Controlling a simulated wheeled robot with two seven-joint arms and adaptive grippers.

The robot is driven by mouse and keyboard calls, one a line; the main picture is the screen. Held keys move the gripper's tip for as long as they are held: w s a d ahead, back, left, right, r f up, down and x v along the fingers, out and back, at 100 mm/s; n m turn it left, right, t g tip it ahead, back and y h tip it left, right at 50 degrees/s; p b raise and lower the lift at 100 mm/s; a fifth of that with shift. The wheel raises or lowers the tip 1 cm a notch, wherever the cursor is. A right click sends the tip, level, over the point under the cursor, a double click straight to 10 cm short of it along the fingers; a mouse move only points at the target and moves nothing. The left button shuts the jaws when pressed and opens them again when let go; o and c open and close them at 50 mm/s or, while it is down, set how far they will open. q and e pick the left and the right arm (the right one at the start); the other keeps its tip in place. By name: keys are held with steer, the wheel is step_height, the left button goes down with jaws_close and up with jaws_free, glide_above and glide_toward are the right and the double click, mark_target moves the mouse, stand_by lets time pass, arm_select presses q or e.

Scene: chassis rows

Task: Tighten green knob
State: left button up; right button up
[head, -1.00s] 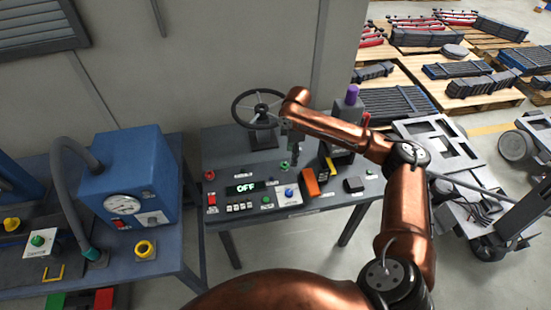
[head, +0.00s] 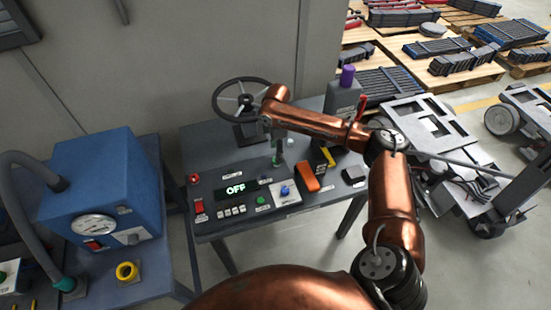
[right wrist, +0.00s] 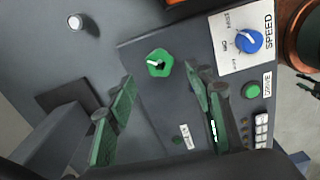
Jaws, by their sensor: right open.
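The green knob (right wrist: 159,63) is a small lobed knob with a white pointer line, set on the dark console panel. It shows in the right wrist view just beyond my open fingers. My right gripper (right wrist: 162,79) has its two green-padded fingers apart, one to each side of the knob's line, with nothing between them. In the head view my right gripper (head: 279,151) hangs over the console, and the knob (head: 276,162) is partly hidden close below it. Contact with the knob does not show. My left gripper is not in view.
The console (head: 215,173) carries a blue speed knob (right wrist: 249,41), a green drive button (right wrist: 252,91), an OFF display (head: 236,188) and an orange block (head: 306,177). A handwheel (head: 240,100) stands behind. A blue gauge box (head: 100,190) is left; a cart (head: 430,150) is right.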

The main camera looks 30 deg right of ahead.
steer(key=f, duration=0.4)
steer(key=shift+w+a+f, duration=0.1)
steer(key=shift+a, duration=0.1)
steer(key=shift+f, duration=0.55)
steer(key=shift+c, duration=0.5)
